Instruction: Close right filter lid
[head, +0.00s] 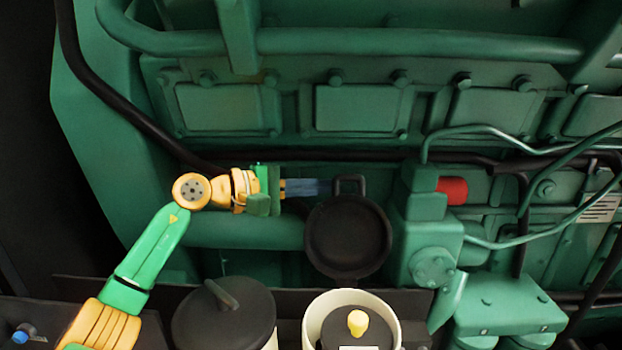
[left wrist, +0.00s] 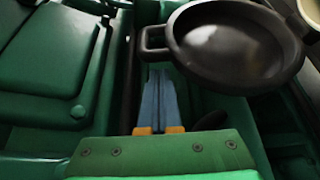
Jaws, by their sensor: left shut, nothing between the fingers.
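The right filter lid (head: 347,240) is a round black lid with a small loop handle, standing open above and behind the right filter canister (head: 312,322). The canister is cream, its top is uncovered, and a yellow-tipped part (head: 357,322) shows inside. My left gripper (head: 330,187) is shut and empty, its blue fingers beside the lid's handle. In the left wrist view the lid (left wrist: 237,48) is at the upper right, and the fingertips (left wrist: 158,75) lie just below its handle. I cannot tell whether they touch it. My right gripper is not in view.
The left filter lid (head: 223,312) sits closed on its canister, left of the open one. The green engine block (head: 280,235) with pipes is close behind. A green housing with a red cap (head: 452,190) stands right of the open lid. A dark hose runs behind my gripper.

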